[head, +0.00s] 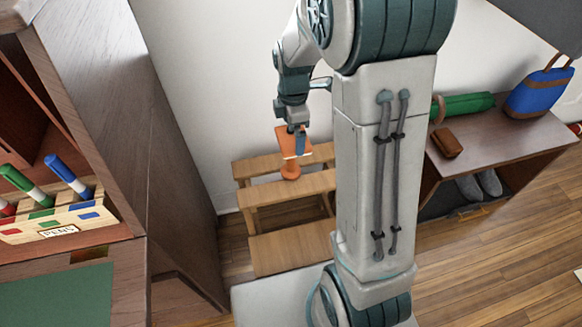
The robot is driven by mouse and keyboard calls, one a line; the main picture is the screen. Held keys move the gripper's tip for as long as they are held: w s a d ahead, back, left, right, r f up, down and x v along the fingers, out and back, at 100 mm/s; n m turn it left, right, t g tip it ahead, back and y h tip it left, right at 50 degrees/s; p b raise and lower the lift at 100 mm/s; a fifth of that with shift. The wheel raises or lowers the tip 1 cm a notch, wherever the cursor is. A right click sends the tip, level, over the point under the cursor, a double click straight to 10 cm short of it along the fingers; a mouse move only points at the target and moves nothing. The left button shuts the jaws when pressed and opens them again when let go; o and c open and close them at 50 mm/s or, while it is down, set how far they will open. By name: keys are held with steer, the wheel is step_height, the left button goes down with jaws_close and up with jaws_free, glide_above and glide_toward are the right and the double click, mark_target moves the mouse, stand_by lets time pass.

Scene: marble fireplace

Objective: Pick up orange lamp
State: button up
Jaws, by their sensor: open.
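The orange lamp (290,172) stands upright on the wooden step stool (267,252), near its upper steps against the white wall. It has an orange shade and a narrower orange stem and base. My gripper (297,146) points down at the lamp's shade, with a finger in front of it. The jaws are open. The far finger is hard to make out, and I cannot tell whether the fingers touch the shade. My own arm hides the right part of the stool.
A dark wooden cabinet (110,110) stands left, with a pen holder (60,218) on it. On the right, a low bench (500,150) holds a blue bag (538,92), a green roll (463,105) and a brown case (446,143). Grey shoes (480,185) sit under it. Wooden floor (470,260) is clear at lower right.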

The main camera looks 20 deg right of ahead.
mark_target(293, 137)
step_height(293, 137, down, 6)
steer(key=shift+f+b, duration=0.2)
steer(key=shift+b, duration=1.05)
steer(key=shift+c, duration=0.3)
steer(key=shift+w, duration=0.1)
steer(key=c, duration=1.1)
steer(key=shift+r, duration=0.15)
